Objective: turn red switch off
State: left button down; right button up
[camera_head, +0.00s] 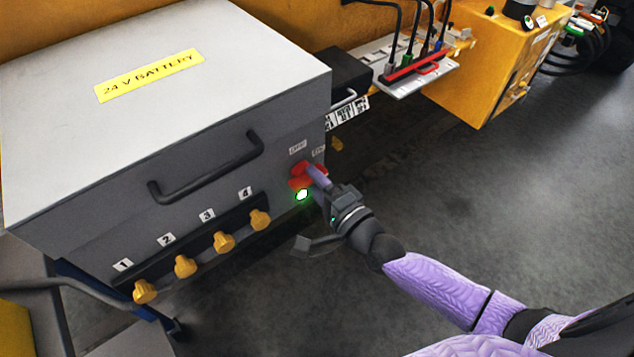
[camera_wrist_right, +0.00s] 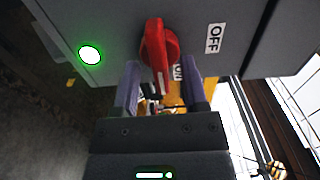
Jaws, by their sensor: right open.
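The red rotary switch (camera_head: 300,180) is on the front of the grey battery box, near its right edge. In the right wrist view the red switch (camera_wrist_right: 157,50) points down at the label ON, with the OFF label (camera_wrist_right: 214,38) to its right. A green light (camera_head: 302,195) glows beside it; it also shows in the right wrist view (camera_wrist_right: 90,55). My right gripper (camera_head: 316,172) is at the switch, and in the wrist view its two purple fingers (camera_wrist_right: 163,85) are open, one either side of the switch's lower end. Whether they touch it I cannot tell. My left gripper is not in view.
The grey battery box (camera_head: 60,85) has a black handle (camera_head: 205,170) and several yellow knobs (camera_head: 223,242) on its front. A tray with a red bar and cables (camera_head: 415,72) stands behind. Grey floor (camera_head: 480,170) is clear at right.

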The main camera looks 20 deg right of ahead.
grip_shut()
jog(key=shift+n, duration=0.4)
jog(key=shift+a+r+n+p, duration=0.1)
jog(key=shift+n+p, duration=2.2)
jog(key=shift+n, duration=6.4)
grip_release()
jog(key=shift+s, duration=0.1)
